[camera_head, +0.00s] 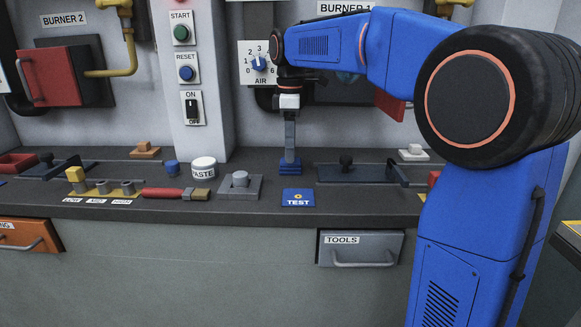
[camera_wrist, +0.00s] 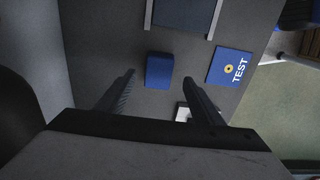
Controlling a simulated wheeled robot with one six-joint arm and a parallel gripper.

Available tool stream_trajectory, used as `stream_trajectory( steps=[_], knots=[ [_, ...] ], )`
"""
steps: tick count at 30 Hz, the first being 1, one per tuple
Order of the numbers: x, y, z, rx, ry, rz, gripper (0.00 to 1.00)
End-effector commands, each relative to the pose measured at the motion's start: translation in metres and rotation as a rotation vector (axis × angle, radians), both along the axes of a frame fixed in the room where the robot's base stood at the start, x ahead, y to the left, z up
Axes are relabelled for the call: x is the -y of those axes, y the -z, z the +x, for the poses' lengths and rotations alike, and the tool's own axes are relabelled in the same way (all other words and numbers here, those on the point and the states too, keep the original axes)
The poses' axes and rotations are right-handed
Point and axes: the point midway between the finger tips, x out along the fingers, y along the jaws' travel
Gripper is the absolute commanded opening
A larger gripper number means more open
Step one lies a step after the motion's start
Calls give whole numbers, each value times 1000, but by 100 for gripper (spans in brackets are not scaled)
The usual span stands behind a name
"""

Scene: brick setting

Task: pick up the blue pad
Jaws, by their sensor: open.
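The blue pad (camera_head: 290,168) is a small block on the dark counter, just behind the blue TEST card. In the wrist view the pad (camera_wrist: 159,70) shows as a plain blue rectangle lying beyond the fingertips and between their lines. My gripper (camera_head: 290,152) points straight down over the pad. In the wrist view my gripper (camera_wrist: 159,79) has its two fingers spread wide with nothing between them. The head view does not clearly show the gap between fingertips and pad.
The flat blue TEST card (camera_head: 298,197) lies at the counter's front edge. A dark tray with a knob (camera_head: 355,173) stands close to the right. A grey block with a round knob (camera_head: 240,186), the paste jar (camera_head: 204,168) and a red-handled brush (camera_head: 163,194) stand left.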

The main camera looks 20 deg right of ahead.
Motion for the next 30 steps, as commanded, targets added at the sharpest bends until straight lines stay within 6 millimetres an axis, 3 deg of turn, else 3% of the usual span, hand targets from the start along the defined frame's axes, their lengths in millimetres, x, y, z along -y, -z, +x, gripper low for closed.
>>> stream_trajectory(
  steps=[6, 15, 17, 21, 30],
  knots=[
    [1, 26, 1, -1, 0, -1, 61],
    [1, 30, 2, 0, 0, 0, 61],
    [1, 30, 2, 0, 0, 0, 51],
    [1, 30, 2, 0, 0, 0, 18],
    [1, 29, 2, 0, 0, 0, 16]
  ],
)
